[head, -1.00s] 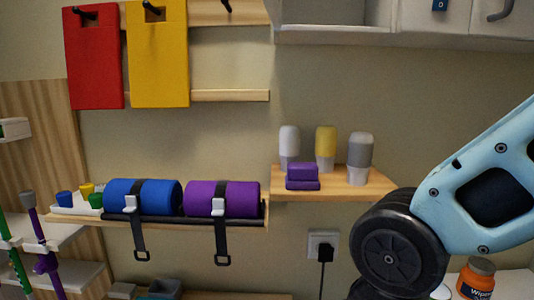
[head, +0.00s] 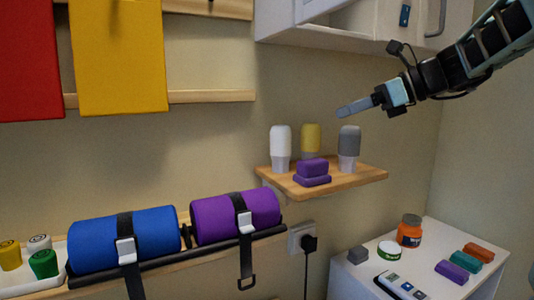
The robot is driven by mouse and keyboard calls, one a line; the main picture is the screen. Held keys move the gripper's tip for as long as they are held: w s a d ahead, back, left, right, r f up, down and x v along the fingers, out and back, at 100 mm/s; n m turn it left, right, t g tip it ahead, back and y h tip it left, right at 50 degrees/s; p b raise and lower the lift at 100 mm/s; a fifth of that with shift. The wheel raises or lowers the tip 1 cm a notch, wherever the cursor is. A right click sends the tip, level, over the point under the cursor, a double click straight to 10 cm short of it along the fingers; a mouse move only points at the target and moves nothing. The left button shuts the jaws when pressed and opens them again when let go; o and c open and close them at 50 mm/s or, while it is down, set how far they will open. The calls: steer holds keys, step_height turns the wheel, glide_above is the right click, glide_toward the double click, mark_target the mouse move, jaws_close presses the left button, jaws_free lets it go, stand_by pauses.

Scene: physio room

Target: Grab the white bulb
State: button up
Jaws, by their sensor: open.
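The white bulb (head: 281,142) stands upright at the left end of a small wooden wall shelf (head: 366,177) in the head view. A yellow bulb (head: 311,138) and a grey bulb (head: 349,140) stand to its right on the same shelf. My gripper (head: 345,109) comes in from the upper right, pointing left, and appears above the shelf, near the tops of the yellow and grey bulbs. It is open and holds nothing; its fingers are seen from the side, so the gap between them is hard to see. It is apart from the white bulb.
Purple blocks (head: 312,170) sit at the shelf's front, partly hiding the yellow bulb. A white cabinet (head: 350,25) hangs above. Strapped blue (head: 90,241) and purple (head: 222,216) rolls lie at lower left. A white table (head: 440,236) with small items stands at lower right.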

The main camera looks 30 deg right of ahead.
steer(key=p, duration=0.3)
glide_toward(289, 127)
steer(key=x, duration=0.4)
steer(key=shift+w+a+f, duration=0.2)
steer(key=shift+p+x, duration=0.85)
steer(key=shift+x, duration=2.2)
steer(key=shift+d+f, duration=0.15)
steer(key=c, duration=1.2)
steer(key=shift+r, duration=0.2)
